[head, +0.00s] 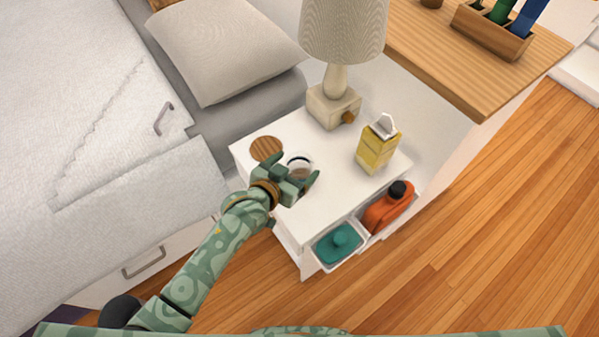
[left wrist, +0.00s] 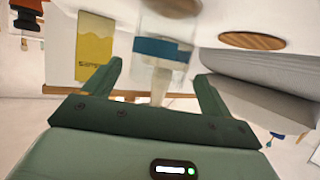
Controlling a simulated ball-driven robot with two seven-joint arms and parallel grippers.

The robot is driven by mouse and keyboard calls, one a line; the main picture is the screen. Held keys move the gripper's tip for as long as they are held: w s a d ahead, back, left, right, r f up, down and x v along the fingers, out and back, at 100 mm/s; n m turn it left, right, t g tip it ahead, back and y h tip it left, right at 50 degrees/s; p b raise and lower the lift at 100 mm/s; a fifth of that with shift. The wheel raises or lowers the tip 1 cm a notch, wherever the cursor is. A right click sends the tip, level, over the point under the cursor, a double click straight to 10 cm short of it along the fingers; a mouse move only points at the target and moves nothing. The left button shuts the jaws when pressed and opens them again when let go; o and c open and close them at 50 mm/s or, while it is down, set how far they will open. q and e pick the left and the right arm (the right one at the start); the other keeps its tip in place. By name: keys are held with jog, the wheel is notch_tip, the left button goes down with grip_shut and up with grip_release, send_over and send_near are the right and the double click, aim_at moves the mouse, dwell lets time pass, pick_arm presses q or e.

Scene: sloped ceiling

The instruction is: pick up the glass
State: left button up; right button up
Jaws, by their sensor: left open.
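The glass (head: 299,161) is a small clear tumbler standing on the white nightstand (head: 318,205). In the head view my left gripper (head: 296,180) is just in front of it and hides its lower part. In the left wrist view the clear glass (left wrist: 165,45) is ahead of the fingers, with a blue band across it. My left gripper (left wrist: 158,78) is open, with its two fingers apart towards either side of the glass. I cannot tell whether they touch it. My right gripper is in neither view.
A round wooden coaster (head: 266,149) lies left of the glass. A yellow carton (head: 378,147) stands to its right, and a lamp (head: 335,105) behind. Below, an open compartment holds an orange bottle (head: 388,208) and a teal-lidded container (head: 338,243). The bed (head: 90,140) is at left.

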aim_at(306, 158)
pick_arm(q)
jog(key=b+x, duration=0.1)
jog(key=x, duration=0.1)
jog(key=b+x, duration=0.1)
jog(key=x, duration=0.1)
jog(key=shift+s+d+f, duration=0.1)
jog(key=shift+f, duration=0.25)
jog(key=shift+r, duration=0.25)
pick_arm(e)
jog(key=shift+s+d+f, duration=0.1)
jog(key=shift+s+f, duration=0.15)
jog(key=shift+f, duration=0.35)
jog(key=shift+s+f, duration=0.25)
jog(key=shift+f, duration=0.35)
pick_arm(q)
jog(key=c, duration=1.2)
jog(key=shift+o, duration=0.2)
jog(key=shift+r, duration=0.1)
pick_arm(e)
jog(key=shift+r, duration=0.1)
